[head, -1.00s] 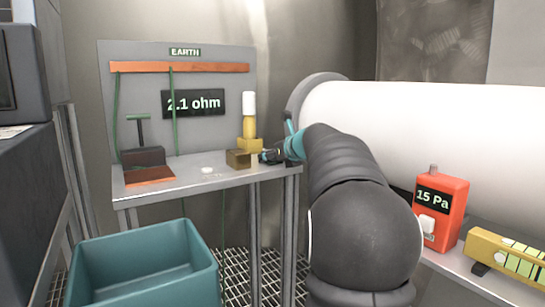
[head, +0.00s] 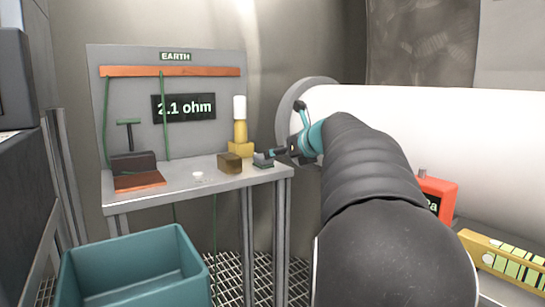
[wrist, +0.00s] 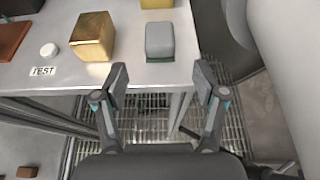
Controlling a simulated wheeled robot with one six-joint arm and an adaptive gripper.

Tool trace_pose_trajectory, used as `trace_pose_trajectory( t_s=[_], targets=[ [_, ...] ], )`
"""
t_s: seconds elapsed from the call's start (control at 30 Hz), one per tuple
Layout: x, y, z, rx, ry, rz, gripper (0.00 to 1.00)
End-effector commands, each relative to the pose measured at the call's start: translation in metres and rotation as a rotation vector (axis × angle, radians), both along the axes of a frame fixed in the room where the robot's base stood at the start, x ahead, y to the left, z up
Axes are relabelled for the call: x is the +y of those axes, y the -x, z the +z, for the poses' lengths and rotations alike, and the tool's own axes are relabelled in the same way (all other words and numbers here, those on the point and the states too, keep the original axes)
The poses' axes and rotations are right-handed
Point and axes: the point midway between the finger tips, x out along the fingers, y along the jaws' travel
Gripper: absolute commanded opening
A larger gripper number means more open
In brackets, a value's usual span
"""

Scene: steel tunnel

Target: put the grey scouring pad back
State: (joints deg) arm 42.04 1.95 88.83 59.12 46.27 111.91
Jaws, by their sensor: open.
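The grey scouring pad (head: 263,160), a small grey block with a green underside, rests on the steel table near its right end. It also shows in the wrist view (wrist: 160,40), close to the table's front edge. My gripper (wrist: 162,84) is open and empty. Its fingers are apart, over the floor grating just in front of the table edge, with the pad ahead of the gap. In the head view my gripper (head: 285,149) is just right of the pad, and its fingertips are partly hard to make out.
A brass block (wrist: 92,38) stands left of the pad. A yellow fixture with a white top (head: 240,125) is behind. A white button (wrist: 49,50) with a TEST label is further left. The teal bin (head: 135,270) stands below. The large white pipe (head: 400,120) is at right.

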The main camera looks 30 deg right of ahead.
Motion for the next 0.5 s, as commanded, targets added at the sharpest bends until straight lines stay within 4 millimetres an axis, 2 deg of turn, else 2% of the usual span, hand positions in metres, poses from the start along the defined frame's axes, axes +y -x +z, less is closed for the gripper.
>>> trace_pose_trajectory(
  t_s=[0.2,0.5],
  targets=[
    [0.0,0.017,0.006,0.0,0.0,0.0,0.71],
    [0.0,0.018,0.007,0.001,0.0,0.0,0.71]
  ],
)
